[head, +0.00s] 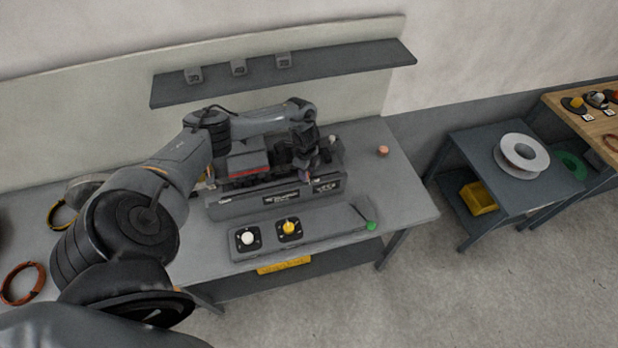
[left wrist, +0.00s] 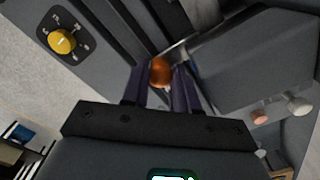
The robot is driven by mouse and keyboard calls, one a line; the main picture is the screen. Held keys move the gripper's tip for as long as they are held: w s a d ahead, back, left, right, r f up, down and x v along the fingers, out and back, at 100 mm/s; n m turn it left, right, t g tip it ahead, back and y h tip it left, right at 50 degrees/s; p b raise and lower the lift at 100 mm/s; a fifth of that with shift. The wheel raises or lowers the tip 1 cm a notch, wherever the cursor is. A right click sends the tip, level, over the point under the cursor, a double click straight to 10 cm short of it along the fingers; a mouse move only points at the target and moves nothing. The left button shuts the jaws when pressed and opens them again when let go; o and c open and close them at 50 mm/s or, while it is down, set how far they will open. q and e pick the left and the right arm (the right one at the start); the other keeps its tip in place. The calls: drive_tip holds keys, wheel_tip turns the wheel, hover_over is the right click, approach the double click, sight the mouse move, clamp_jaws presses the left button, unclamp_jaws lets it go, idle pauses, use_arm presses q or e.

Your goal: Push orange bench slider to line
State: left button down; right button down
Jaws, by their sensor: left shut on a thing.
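The orange knob of the bench slider (left wrist: 160,72) sits between the two dark fingers of my left gripper (left wrist: 160,85) in the left wrist view. The gripper is shut on it. In the head view my left gripper (head: 312,168) reaches down at the right part of the bench machine (head: 275,201), and the orange knob is hidden or too small to tell there. I cannot make out the line in either view. My right gripper is not in view.
A control panel with a white knob (head: 248,238) and a yellow knob (head: 289,228) lies in front of the machine. A green-tipped lever (head: 370,226) is at its right. A salmon button (head: 383,151) stands on the grey bench (head: 405,190). A shelf (head: 340,66) hangs behind.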

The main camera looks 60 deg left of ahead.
use_arm(q)
drive_tip(key=shift+w+d, duration=0.15)
drive_tip(key=shift+w, duration=0.3)
drive_tip(key=c, duration=1.1)
unclamp_jaws()
drive_tip(key=shift+c, duration=0.2)
wheel_tip(320, 180, up, 11)
drive_tip(key=shift+b, duration=0.3)
drive_tip(key=shift+s+f, duration=0.1)
drive_tip(key=shift+f, duration=0.05)
